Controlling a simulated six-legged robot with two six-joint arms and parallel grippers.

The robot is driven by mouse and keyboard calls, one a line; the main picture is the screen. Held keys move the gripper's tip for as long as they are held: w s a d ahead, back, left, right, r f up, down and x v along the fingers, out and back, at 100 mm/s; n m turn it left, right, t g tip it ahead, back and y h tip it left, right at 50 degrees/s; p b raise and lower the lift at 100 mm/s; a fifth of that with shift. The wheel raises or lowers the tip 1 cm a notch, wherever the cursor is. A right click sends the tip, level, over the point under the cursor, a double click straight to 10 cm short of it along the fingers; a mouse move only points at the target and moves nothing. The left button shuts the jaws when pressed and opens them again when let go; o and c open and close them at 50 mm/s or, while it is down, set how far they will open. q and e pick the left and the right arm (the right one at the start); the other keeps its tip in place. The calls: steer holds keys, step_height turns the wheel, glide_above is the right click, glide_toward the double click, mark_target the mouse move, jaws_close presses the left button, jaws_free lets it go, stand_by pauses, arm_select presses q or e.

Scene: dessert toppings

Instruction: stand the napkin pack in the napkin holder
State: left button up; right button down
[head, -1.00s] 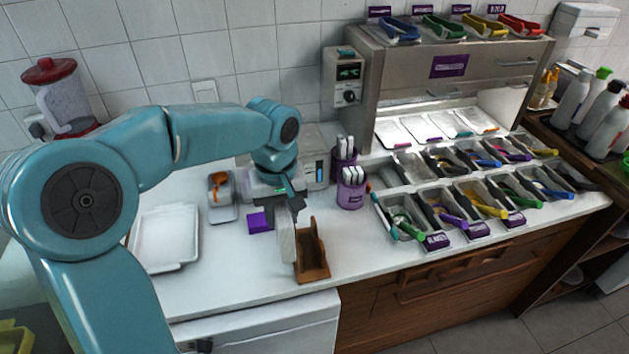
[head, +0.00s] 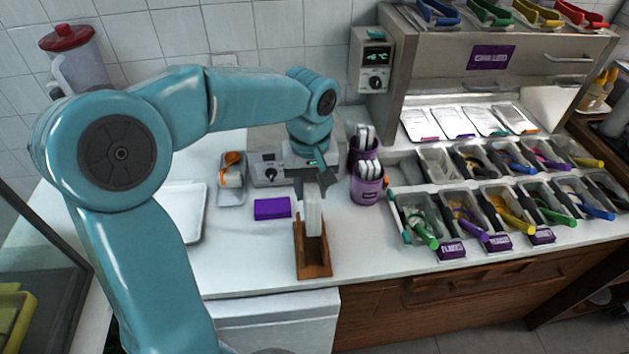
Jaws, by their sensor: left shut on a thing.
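The napkin pack (head: 313,213) is a white upright slab held in my left gripper (head: 311,187), which is shut on its top. The brown wooden napkin holder (head: 314,268) stands near the counter's front edge. The pack is over the back part of the holder, and its lower end overlaps the holder's opening in the picture. I cannot tell whether its bottom touches the holder's floor. My right gripper is not in view.
A purple block (head: 272,208) lies just left of the holder. Purple cups with white sticks (head: 367,187) stand to the right, beside several topping bins (head: 424,217). A white tray (head: 188,207) is at left, partly behind my arm. Counter right of the holder is clear.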

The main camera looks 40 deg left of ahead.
arm_select(q)
steer(key=shift+w+a+f+b, duration=0.3)
steer(key=shift+w+f+b, duration=0.1)
steer(key=shift+f, duration=0.3)
steer(key=shift+s+f, duration=0.1)
steer(key=shift+f, duration=0.2)
steer(key=shift+s+d+f+b, duration=0.2)
steer(key=shift+s+f+b, duration=0.2)
steer(key=shift+b, duration=0.4)
steer(key=f+b, duration=0.1)
steer(key=f, duration=0.1)
steer(key=shift+w+a+f+b, duration=0.15)
steer(key=shift+w+f+b, duration=0.25)
steer(key=shift+s+f+b, duration=0.25)
steer(key=shift+f+b, duration=0.65)
steer(key=shift+w+f+b, duration=0.2)
steer(key=shift+f+b, duration=0.4)
steer(key=shift+f, duration=0.3)
step_height(320, 180, down, 2)
steer(key=shift+f+b, duration=0.1)
steer(key=shift+b, duration=0.75)
steer(key=o, duration=0.7)
steer(key=shift+s, duration=0.1)
steer(key=o, duration=0.4)
